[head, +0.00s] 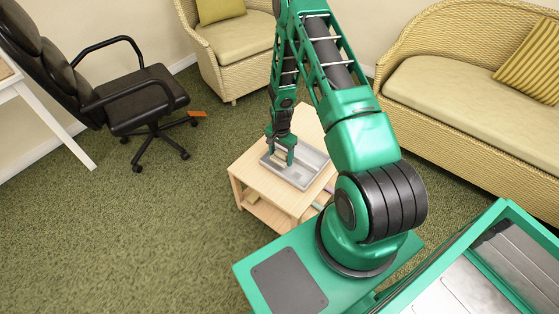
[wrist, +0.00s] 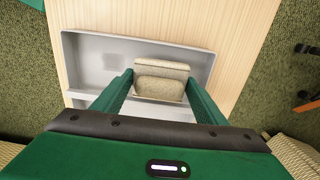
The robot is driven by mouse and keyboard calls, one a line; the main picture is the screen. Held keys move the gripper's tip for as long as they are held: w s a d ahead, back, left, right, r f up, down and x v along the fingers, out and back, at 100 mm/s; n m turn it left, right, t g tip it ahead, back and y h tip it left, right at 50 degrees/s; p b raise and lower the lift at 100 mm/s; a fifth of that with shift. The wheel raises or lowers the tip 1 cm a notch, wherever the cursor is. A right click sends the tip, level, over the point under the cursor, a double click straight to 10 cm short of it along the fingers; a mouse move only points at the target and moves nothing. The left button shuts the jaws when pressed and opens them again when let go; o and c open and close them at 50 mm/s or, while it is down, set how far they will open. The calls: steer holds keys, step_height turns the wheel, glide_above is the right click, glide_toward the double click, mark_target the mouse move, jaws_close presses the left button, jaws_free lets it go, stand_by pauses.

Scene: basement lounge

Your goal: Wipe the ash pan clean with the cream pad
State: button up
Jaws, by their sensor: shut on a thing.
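The ash pan (head: 310,172) is a shallow grey metal tray on a small light wood table. In the wrist view the ash pan (wrist: 85,45) spans the middle, with a darker grey patch (wrist: 115,62) on its floor left of the pad. The cream pad (wrist: 162,82) is between the fingers of my gripper (wrist: 160,88), which is shut on it. In the head view my gripper (head: 279,155) is low over the left part of the pan. I cannot tell whether the pad touches the pan floor. The fingers hide part of the pan.
The wood table (head: 250,180) has a lower shelf with items on it. A black office chair (head: 140,100) stands to the left, a wicker armchair (head: 235,50) behind and a wicker sofa (head: 440,85) to the right. An orange object (head: 197,114) lies near the chair. Carpet at left front is clear.

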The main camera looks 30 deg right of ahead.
steer(key=shift+r, duration=2.65)
